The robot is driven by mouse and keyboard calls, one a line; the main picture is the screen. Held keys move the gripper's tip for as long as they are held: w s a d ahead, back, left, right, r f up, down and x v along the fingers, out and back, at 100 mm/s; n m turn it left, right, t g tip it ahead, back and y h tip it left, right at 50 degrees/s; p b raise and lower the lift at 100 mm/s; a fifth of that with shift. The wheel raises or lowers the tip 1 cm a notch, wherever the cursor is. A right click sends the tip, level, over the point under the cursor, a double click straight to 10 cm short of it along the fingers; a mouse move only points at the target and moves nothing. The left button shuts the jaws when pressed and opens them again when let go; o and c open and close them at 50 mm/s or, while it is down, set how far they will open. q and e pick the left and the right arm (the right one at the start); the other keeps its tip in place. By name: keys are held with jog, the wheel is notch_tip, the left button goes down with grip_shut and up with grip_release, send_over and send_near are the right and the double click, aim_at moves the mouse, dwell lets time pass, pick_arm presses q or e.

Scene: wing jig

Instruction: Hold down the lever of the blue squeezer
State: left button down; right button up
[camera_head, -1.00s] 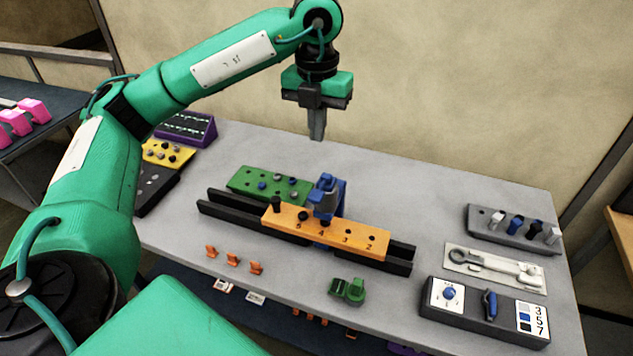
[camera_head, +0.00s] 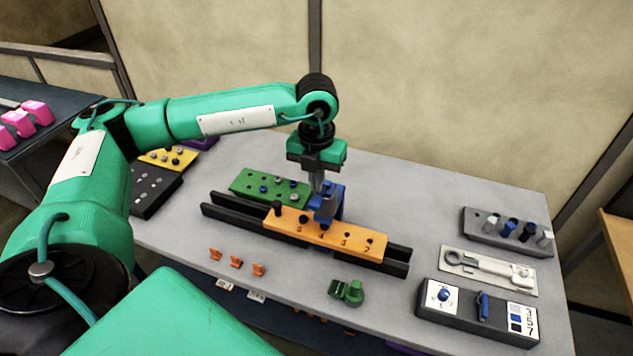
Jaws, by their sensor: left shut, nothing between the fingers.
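The blue squeezer (camera_head: 337,199) stands upright at the back edge of the orange numbered block (camera_head: 359,243), around the middle of the table. My left gripper (camera_head: 318,190) is shut and empty, pointing straight down. Its fingertips are at the top of the squeezer, overlapping its lever in this view. I cannot tell whether they touch the lever or how far it is pressed; the fingers partly hide it. My right gripper is not in view.
The orange block sits across two black rails (camera_head: 235,220). A green block with pegs (camera_head: 248,188) lies behind, to the left. Orange clips (camera_head: 236,261) and a green clamp (camera_head: 346,291) lie in front. Grey (camera_head: 480,231) and black (camera_head: 440,310) holders stand at the right.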

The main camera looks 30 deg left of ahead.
aim_at(314, 205)
pick_arm(q)
jog(key=shift+f+p, duration=0.65)
jog(key=shift+f, duration=1)
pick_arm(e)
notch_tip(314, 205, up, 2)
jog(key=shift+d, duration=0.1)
pick_arm(q)
jog(key=shift+f+b, duration=0.25)
jog(key=shift+b, duration=0.25)
jog(key=f+t+b, duration=0.1)
jog(key=t+b, duration=0.1)
jog(key=b, duration=0.4)
jog(key=s+f+t+b, duration=0.1)
jog(key=b, duration=0.5)
jog(key=shift+d+f+t+y+b, duration=0.15)
jog(key=shift+f+t+y+b, duration=0.15)
jog(key=shift+f+t+y, duration=0.1)
jog(key=shift+s+b, duration=0.1)
jog(key=shift+b, duration=0.55)
jog(key=shift+r+t, duration=0.1)
jog(key=shift+t, duration=0.2)
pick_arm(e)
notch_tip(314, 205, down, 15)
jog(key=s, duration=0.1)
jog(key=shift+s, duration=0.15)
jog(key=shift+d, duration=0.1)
pick_arm(q)
jog(key=shift+s, duration=0.1)
